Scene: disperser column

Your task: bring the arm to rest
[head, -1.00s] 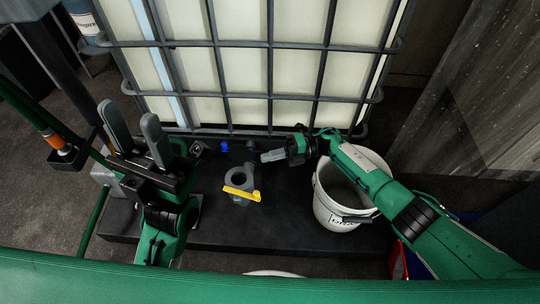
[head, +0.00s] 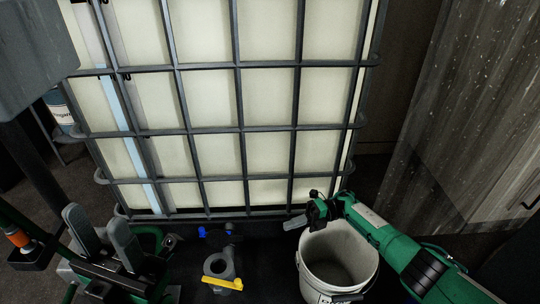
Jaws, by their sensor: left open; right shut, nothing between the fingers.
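My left gripper (head: 103,238) is at the lower left, its two grey fingers pointing up and apart with nothing between them. My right arm (head: 390,250) comes in from the lower right. My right gripper (head: 295,223) is shut and empty, pointing left above the back rim of the white bucket, in front of the caged tank. Its fingertips are small and partly turned from view.
A caged white tank (head: 220,110) fills the back. A grey valve outlet with a yellow handle (head: 222,284) stands between the grippers, with a blue part (head: 202,232) behind it. A white bucket (head: 338,262) stands below my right gripper. A wooden panel (head: 470,110) stands at right.

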